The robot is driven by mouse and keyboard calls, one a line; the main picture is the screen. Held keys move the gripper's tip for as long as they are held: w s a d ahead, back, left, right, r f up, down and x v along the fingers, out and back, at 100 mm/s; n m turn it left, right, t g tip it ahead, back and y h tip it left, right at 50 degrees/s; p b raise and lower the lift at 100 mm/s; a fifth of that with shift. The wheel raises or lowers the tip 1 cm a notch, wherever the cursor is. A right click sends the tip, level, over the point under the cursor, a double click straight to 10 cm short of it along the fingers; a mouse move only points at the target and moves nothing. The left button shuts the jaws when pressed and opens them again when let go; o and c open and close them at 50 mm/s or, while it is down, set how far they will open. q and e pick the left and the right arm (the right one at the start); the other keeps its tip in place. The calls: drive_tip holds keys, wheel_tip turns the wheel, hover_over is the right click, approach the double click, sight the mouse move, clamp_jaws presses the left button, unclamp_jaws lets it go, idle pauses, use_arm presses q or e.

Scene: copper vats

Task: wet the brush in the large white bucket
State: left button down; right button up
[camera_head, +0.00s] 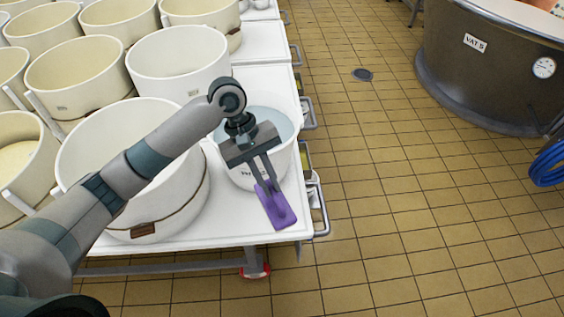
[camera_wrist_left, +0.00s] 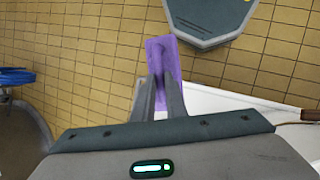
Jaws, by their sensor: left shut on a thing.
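My left gripper (camera_head: 264,180) is shut on a purple brush (camera_head: 277,208), gripping it near one end. The brush also shows between the fingers in the left wrist view (camera_wrist_left: 160,62). A white bucket (camera_head: 288,158) with pale bluish water (camera_head: 283,122) stands near the right front corner of a white table. My gripper's wrist is over the bucket in the head view, and the brush hangs in front of its near wall, outside the opening as seen. The height of the brush above the table is hard to tell. My right gripper is not in view.
Several large cream tubs (camera_head: 88,75) crowd the white table (camera_head: 262,228) to the left of the bucket. Metal handles (camera_head: 318,205) stick out at the table's right edge. The tiled floor (camera_head: 400,210) is open to the right, toward a dark vat (camera_head: 470,75) and a blue hose (camera_head: 546,166).

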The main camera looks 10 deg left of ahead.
use_arm(q)
drive_tip(key=s+a+r+m+g+y, duration=0.2)
drive_tip(key=s+a+r+m, duration=0.2)
drive_tip(key=a+r, duration=0.5)
drive_tip(key=shift+a+r+m, duration=0.2)
drive_tip(key=shift+r+m, duration=0.2)
drive_tip(key=shift+m, duration=0.8)
drive_tip(key=shift+s, duration=0.1)
